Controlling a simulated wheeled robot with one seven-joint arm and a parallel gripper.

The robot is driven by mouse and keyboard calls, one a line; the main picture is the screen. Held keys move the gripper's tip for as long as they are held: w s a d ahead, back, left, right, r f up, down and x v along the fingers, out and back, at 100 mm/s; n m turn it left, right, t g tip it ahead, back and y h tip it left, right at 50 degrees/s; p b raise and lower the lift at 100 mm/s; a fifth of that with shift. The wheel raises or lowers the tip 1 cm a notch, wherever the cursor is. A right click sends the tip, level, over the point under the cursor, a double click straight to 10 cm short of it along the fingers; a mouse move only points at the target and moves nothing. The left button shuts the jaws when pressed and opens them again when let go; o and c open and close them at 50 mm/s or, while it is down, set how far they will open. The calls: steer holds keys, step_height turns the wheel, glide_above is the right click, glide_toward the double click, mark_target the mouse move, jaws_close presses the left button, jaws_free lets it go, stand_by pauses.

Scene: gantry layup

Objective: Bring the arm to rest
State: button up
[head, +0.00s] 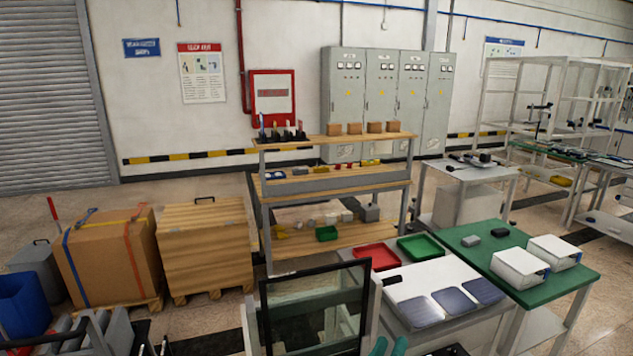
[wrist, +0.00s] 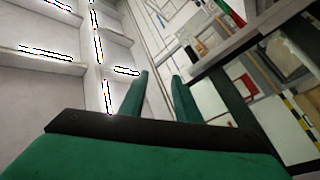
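The wrist view is tilted, with ceiling lights at the left and the wall with cabinets and frames at the right. No held object is visible. Most of my arm is outside the head view.
A dark-framed glass panel (head: 315,312) stands just left of the fingertips. A white table (head: 408,281) holds a red tray (head: 376,257) and dark panels (head: 448,303). A green-topped table (head: 520,262) stands right, a wooden shelf (head: 337,183) behind. Boxes (head: 110,257) stand left.

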steer(key=s+a+f+n+y, duration=0.2)
steer(key=s+a+f+y, duration=0.2)
steer(key=s+f, duration=0.4)
steer(key=s+a+f+n+y, duration=0.2)
steer(key=s+a+f+y, duration=0.3)
steer(key=f, duration=0.5)
steer(key=s+a+f+m+g, duration=0.1)
steer(key=s+a+f+m, duration=0.1)
steer(key=s, duration=0.9)
steer(key=s+a+f+m+g+y, duration=0.1)
steer(key=s+a+f+m, duration=0.1)
steer(key=s, duration=0.9)
steer(key=shift+s+a+m+y, duration=0.3)
steer(key=shift+s+a+m, duration=0.1)
steer(key=shift+a+m, duration=0.15)
steer(key=shift+s, duration=0.1)
